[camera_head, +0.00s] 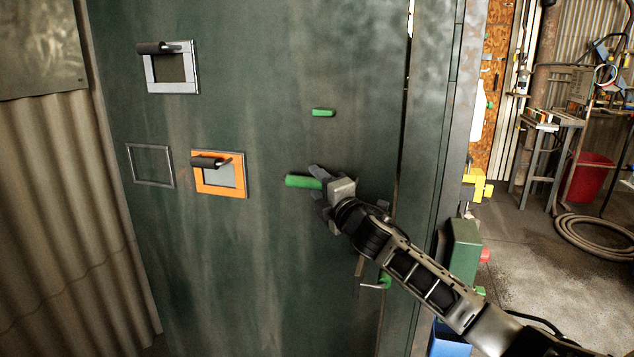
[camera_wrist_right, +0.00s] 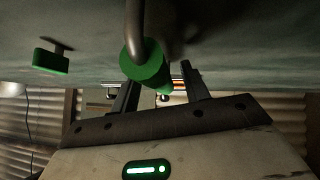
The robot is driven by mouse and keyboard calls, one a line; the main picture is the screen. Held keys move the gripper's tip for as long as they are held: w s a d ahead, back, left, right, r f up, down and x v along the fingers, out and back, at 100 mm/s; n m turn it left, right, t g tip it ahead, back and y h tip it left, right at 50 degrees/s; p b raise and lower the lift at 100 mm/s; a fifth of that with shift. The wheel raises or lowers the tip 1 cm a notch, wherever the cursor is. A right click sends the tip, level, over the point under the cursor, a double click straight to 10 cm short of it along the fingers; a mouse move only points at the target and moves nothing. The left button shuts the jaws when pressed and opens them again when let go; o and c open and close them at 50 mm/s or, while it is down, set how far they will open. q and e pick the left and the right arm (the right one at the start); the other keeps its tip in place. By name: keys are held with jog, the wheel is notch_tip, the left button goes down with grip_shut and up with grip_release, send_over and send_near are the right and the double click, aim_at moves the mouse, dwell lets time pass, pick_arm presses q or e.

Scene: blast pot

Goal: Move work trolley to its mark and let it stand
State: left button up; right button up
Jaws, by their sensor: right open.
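I cannot make out a work trolley or its mark for certain in either view. A tall dark green steel panel (camera_head: 250,270) fills the middle of the head view. My right gripper (camera_head: 319,188) is at this panel, its open fingers around or beside a green bar handle (camera_head: 298,181); contact is unclear. In the right wrist view a green grip on a bent metal rod (camera_wrist_right: 150,66) shows in front of the open fingers (camera_wrist_right: 160,80). A smaller green handle (camera_head: 323,112) is above the gripper, and another green-ended handle (camera_head: 383,281) is below it. My left gripper is out of view.
A silver frame (camera_head: 152,75) and an orange frame (camera_head: 208,187), both with black levers, and an empty dark frame (camera_head: 130,164) are on the panel. At right are a metal stand (camera_head: 560,130), red bin (camera_head: 590,178), coiled hose (camera_head: 590,235) and open floor (camera_head: 545,270).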

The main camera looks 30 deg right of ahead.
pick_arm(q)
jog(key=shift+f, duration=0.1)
pick_arm(e)
jog(key=shift+w+r, duration=0.1)
jog(key=shift+w, duration=0.3)
grip_shut()
jog(key=shift+d, duration=0.15)
